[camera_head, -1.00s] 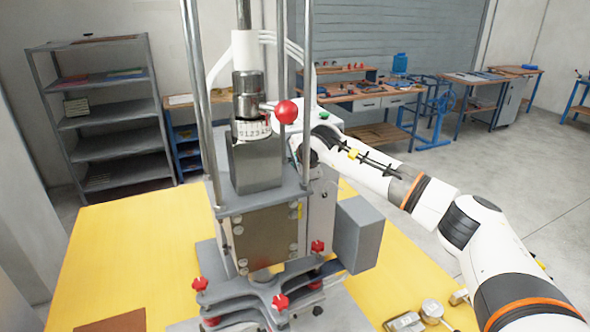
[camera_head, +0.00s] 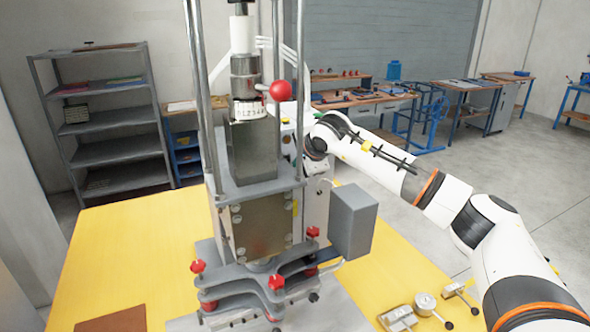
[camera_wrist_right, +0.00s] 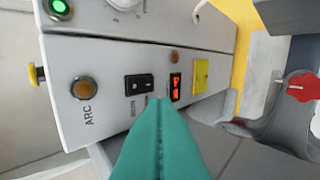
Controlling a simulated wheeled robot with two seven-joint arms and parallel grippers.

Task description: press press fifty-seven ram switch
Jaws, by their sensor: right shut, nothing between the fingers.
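The press (camera_head: 262,225) stands on the yellow table, with a grey column, steel rods and a red ball (camera_head: 280,91) on a lever. In the right wrist view its light control panel (camera_wrist_right: 105,110) shows a black rocker switch (camera_wrist_right: 139,87), an amber button marked ARC (camera_wrist_right: 84,88), a lit green button (camera_wrist_right: 60,8) and a small red display (camera_wrist_right: 175,86). The label under the rocker is too blurred to read. My right gripper (camera_wrist_right: 160,101) is shut and empty, its teal fingertips just below and right of the rocker; contact cannot be told. In the head view the press hides it.
Red star knobs (camera_head: 276,282) stick out at the press's lower clamp. A grey box (camera_head: 352,222) juts from its right side. Small metal parts (camera_head: 425,304) lie at the table's right front. Shelving (camera_head: 110,118) and workbenches (camera_head: 365,97) stand farther back.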

